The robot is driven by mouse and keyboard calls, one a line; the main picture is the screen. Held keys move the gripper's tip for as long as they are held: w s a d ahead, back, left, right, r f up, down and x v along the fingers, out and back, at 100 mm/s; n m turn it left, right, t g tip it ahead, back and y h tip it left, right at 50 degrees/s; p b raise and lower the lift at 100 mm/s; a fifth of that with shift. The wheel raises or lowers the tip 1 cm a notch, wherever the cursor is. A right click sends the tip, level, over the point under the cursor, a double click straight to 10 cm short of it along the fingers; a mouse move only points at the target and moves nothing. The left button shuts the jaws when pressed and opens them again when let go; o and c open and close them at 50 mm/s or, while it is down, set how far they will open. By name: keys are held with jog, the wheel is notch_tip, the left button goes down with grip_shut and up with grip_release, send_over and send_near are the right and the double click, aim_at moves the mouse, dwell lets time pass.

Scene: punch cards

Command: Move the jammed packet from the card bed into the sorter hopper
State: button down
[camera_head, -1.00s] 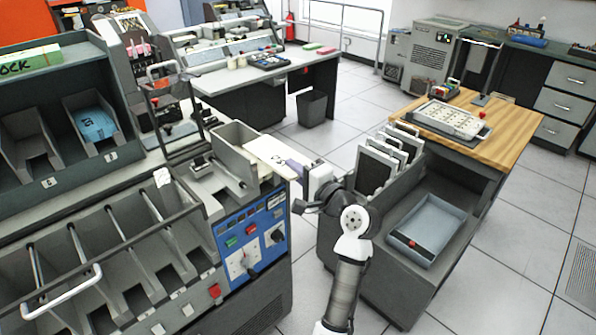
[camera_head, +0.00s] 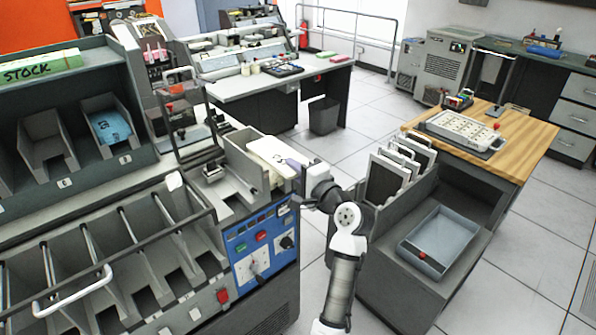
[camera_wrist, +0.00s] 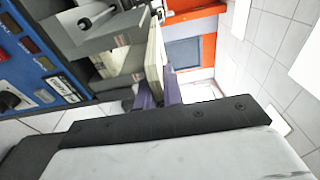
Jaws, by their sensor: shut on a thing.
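The cream packet (camera_head: 268,153) is at the right end of the grey sorter, beside the upright grey hopper wall (camera_head: 236,158). My gripper (camera_head: 297,169) reaches it from the right and is shut on its near end. In the wrist view the packet (camera_wrist: 155,52) stands edge-on between the purple fingers (camera_wrist: 156,94), next to grey machine walls. I cannot tell whether its lower edge is inside the hopper or above it. The grey card bed (camera_head: 228,190) with a small dark part lies left of the packet.
The blue control panel (camera_head: 262,247) is just below the packet. Open sorter pockets (camera_head: 150,240) run to the left. A grey cart with upright white cards (camera_head: 405,155) and a blue-grey tray (camera_head: 440,240) stands right of my arm. Open floor lies behind.

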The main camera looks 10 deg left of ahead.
aim_at(272, 152)
jog(key=shift+x, duration=2.25)
jog(key=shift+s+a, duration=0.1)
jog(key=shift+a, duration=0.15)
jog(key=shift+x, duration=2.15)
jog(key=shift+s+a, duration=0.15)
jog(key=shift+x, duration=1.15)
jog(key=shift+s+f, duration=0.1)
jog(key=shift+f+b, duration=0.75)
jog(key=shift+f, duration=0.25)
